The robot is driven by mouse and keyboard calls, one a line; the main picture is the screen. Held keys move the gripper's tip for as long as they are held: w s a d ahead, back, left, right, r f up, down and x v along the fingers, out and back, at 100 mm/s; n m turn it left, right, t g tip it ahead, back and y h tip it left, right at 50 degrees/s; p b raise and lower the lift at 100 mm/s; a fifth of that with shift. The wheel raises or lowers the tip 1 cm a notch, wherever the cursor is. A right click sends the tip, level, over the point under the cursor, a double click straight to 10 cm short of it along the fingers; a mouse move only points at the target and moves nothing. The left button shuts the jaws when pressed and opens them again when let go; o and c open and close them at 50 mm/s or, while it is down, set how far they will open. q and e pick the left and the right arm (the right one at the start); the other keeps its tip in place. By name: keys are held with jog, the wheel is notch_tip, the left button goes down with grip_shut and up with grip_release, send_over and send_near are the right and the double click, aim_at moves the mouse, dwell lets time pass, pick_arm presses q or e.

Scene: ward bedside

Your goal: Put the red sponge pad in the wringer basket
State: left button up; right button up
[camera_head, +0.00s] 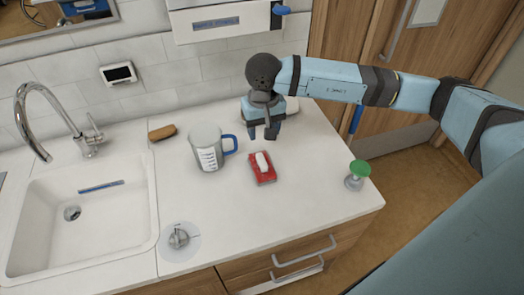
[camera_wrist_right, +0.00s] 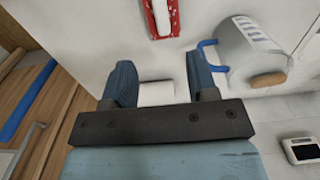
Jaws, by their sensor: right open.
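The red sponge pad (camera_head: 261,178) lies on the white counter right of the middle, with a small white piece on top of it. It also shows at the top of the right wrist view (camera_wrist_right: 151,22). My right gripper (camera_head: 262,133) points down over the counter behind the pad. Its fingers are apart and it is clear of the pad. In the right wrist view the gripper (camera_wrist_right: 160,75) has a white block (camera_wrist_right: 156,94) showing between its fingers, not visibly gripped. I cannot make out a wringer basket. My left gripper is out of view.
A grey jug (camera_head: 207,152) with a blue handle stands left of the pad. A brown brush-like piece (camera_head: 162,132) lies behind it. A green-topped item (camera_head: 357,172) stands near the right edge, a round metal fitting (camera_head: 179,237) at the front. A sink (camera_head: 140,200) fills the left.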

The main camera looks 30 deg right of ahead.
jog(key=r, duration=0.2)
jog(key=p, duration=0.2)
send_over(262, 159)
jog(key=f, duration=0.9)
jog(key=shift+s+d, duration=0.1)
jog(key=shift+s, duration=0.15)
jog(key=shift+f+p, duration=0.45)
jog(key=shift+f, duration=0.15)
jog(key=f, duration=0.1)
jog(key=f+p, duration=0.1)
jog(key=f, duration=0.1)
jog(key=shift+w+f, duration=0.3)
jog(key=shift+f, duration=0.4)
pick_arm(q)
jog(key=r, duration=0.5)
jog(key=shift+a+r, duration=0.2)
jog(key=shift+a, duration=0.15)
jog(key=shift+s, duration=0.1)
pick_arm(e)
jog(key=shift+c, duration=0.2)
grip_shut()
